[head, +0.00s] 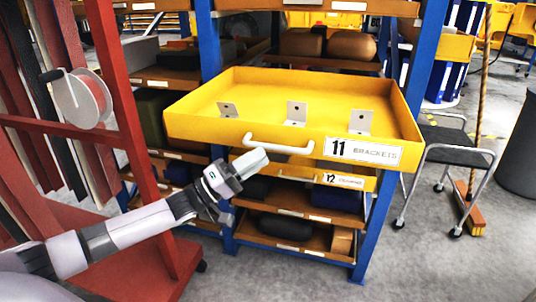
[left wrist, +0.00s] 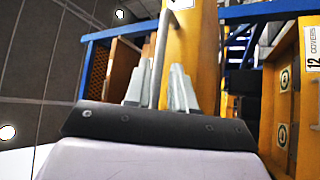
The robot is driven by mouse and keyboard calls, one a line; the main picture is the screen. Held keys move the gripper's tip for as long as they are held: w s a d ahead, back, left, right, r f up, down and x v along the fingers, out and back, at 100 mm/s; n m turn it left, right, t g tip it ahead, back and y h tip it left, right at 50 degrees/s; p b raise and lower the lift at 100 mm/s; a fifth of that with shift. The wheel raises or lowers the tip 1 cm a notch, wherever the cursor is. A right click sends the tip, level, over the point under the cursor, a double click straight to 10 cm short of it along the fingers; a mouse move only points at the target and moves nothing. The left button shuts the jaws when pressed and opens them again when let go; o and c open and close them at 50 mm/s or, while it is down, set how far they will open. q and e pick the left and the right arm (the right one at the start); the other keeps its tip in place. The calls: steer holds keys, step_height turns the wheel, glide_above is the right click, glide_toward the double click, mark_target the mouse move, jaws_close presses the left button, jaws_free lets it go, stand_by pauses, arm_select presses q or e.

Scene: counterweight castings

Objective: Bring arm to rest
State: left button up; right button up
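My left gripper (head: 245,168) is just in front of and below the left end of the pale bar handle (head: 280,146). The handle is on the yellow drawer (head: 240,128) labelled 11 BRACKETS, which is pulled out from the rack. In the left wrist view, the two grey fingers of my left gripper (left wrist: 158,92) stand apart. The handle bar (left wrist: 161,55) shows in the gap between them; I cannot tell if they touch it. My right gripper is not in view.
The drawer holds three metal brackets (head: 296,113). A closed-looking drawer labelled 12 (head: 320,178) lies below. A red frame (head: 118,90) with a reel (head: 80,103) stands at left. A black step stool (head: 452,142), a broom (head: 470,208) and a dark bin (head: 518,150) stand at right.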

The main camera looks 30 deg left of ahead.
arm_select(q)
steer(key=shift+s+a+f, duration=0.3)
steer(key=shift+s+a, duration=0.1)
steer(key=shift+s, duration=0.15)
steer(key=s+d+f+m+g+y, duration=0.1)
steer(key=s+d+f+m+y, duration=0.15)
steer(key=s+d+f, duration=0.45)
steer(key=s+d+f+m+g+y, duration=0.1)
steer(key=s+d+f+y, duration=0.2)
steer(key=f, duration=0.8)
steer(key=s+d+f+m+g+y+p, duration=0.1)
steer(key=s+f+m+g+y, duration=0.3)
steer(key=s+f, duration=0.6)
steer(key=s+g+y, duration=0.1)
steer(key=s+y, duration=0.1)
steer(key=s, duration=0.1)
steer(key=shift+s+f+g, duration=0.2)
steer(key=shift+s+g, duration=0.05)
steer(key=shift+g, duration=0.05)
steer(key=shift+w+d+m, duration=0.15)
steer(key=shift+d+m, duration=0.05)
steer(key=shift+m, duration=0.05)
